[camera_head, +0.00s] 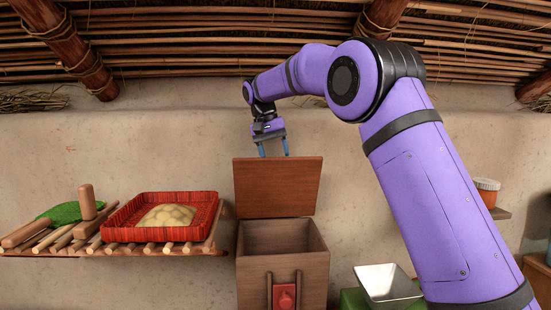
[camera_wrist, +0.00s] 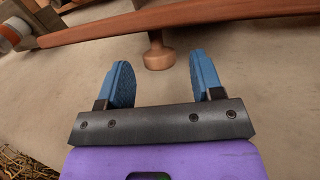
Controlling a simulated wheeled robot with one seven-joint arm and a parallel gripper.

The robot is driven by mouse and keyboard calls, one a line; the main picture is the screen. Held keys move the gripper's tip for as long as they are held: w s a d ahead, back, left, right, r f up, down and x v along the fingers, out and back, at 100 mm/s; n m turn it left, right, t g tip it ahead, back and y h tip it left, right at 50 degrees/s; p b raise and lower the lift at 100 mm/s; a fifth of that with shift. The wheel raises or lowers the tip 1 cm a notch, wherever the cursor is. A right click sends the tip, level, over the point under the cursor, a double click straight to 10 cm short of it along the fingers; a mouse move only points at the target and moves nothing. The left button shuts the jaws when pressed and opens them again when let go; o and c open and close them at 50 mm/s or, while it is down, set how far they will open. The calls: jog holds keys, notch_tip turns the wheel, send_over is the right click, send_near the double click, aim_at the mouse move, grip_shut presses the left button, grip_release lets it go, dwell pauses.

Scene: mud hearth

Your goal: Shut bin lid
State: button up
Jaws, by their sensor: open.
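The wooden bin (camera_head: 258,272) stands against the wall, its top open and its inside showing. Its reddish-brown lid (camera_head: 278,187) is raised nearly upright at the bin's back. In the wrist view the lid shows as a long brown edge (camera_wrist: 205,17) across the top. A turned wooden knob (camera_wrist: 158,52) shows against that edge, apparently on the lid's far face; it is hidden in the head view. My gripper (camera_head: 273,153) is just above the lid's top edge, fingers pointing down. In the wrist view its blue fingers (camera_wrist: 163,85) are apart and empty, with the knob beyond the gap.
A slatted shelf (camera_head: 170,249) at left holds a red woven tray (camera_head: 113,231) with a pale mound, and a wooden pestle (camera_head: 87,202). A metal pan (camera_head: 388,283) sits right of the bin. An orange jar (camera_head: 487,191) stands on a shelf behind my arm.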

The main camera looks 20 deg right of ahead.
jog(key=shift+x, duration=0.9)
grip_shut()
jog(key=shift+s+a+f+t, duration=0.1)
jog(key=shift+s+a+t, duration=0.1)
jog(key=shift+s+t, duration=0.55)
jog(key=shift+s+a+f+m+t+h, duration=0.2)
jog(key=shift+s+a+f+t, duration=0.45)
jog(key=shift+s+f, duration=2)
jog(key=shift+s+a+f+t+h, duration=0.3)
jog(key=shift+s+f+t, duration=0.55)
jog(key=shift+s+f, duration=1.75)
jog(key=shift+s+a+f+m+t+h, duration=0.15)
jog(key=shift+s+a+f+t, duration=0.5)
jog(key=shift+s+f, duration=1.95)
jog(key=shift+d+f, duration=0.1)
jog(key=shift+d, duration=0.05)
